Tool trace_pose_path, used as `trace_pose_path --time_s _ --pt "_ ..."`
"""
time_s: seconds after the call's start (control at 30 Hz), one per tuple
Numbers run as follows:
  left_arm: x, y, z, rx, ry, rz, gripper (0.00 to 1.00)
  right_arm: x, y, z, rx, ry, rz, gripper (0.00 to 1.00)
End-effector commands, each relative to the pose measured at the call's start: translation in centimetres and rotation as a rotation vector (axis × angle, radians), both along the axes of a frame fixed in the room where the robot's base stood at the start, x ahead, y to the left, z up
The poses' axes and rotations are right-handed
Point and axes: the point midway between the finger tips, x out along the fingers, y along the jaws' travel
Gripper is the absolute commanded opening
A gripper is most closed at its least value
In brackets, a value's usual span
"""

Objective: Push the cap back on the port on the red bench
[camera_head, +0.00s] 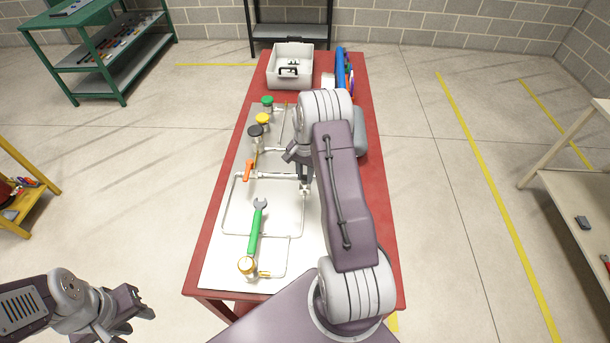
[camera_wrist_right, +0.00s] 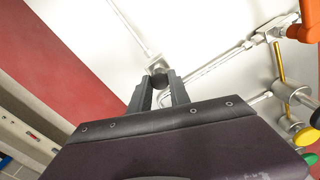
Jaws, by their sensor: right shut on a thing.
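The red bench (camera_head: 372,105) carries a white panel (camera_head: 223,262) with thin pipes and fittings. My right gripper (camera_wrist_right: 158,92) is shut on a small dark round cap (camera_wrist_right: 159,80), held between its fingertips. In the right wrist view, a pale port fitting (camera_wrist_right: 155,63) at a pipe's end lies just beyond the cap. I cannot tell whether cap and port touch. In the head view my right gripper (camera_head: 299,160) is over the panel's right part, largely hidden by my arm, and the cap cannot be made out. My left gripper (camera_head: 127,307) looks open and empty, left of the bench.
Green, yellow and black knobs (camera_head: 256,131) stand at the panel's far left, near an orange lever (camera_head: 249,171). A white bin (camera_head: 290,65) and a blue roll (camera_head: 340,65) occupy the far end.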

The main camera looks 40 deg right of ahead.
Motion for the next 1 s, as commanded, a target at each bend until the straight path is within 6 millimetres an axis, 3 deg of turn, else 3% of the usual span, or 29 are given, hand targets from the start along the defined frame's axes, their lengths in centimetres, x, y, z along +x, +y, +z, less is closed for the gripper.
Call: trace_pose_path --time_s 1.0 --pt "0.0 0.0 -0.5 0.0 0.0 0.0 0.36 0.0 0.0 -1.0 0.0 0.0 0.0 0.0"
